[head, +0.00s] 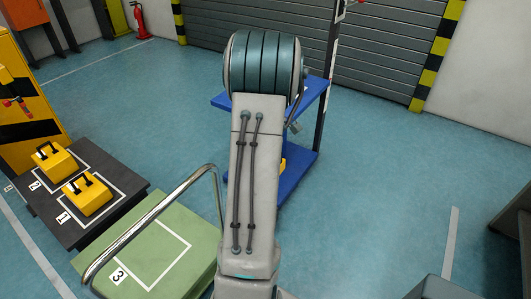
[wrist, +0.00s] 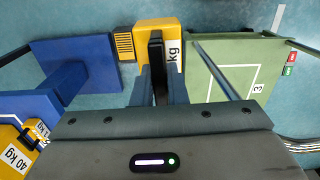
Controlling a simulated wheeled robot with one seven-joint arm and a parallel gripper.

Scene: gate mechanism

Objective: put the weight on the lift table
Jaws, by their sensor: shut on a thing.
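A yellow weight (wrist: 172,35) with a black handle and "kg" lettering shows in the wrist view. My gripper (wrist: 160,82) is shut on its handle. The weight appears over the floor between the green platform and the blue lift table; its height is unclear. The blue lift table (head: 318,97) stands behind my arm in the head view, with its blue base (head: 300,178) below. The base also shows at the left in the wrist view (wrist: 75,50). My arm hides my gripper and much of the lift table in the head view.
The green platform (head: 190,208) marked 3 has an empty outlined square and a metal rail (head: 150,215). Two yellow weights (head: 88,195) stand on a dark platform (head: 118,190) at left. Yellow weights, one marked 40 kg (wrist: 15,158), show at the wrist view's lower left.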

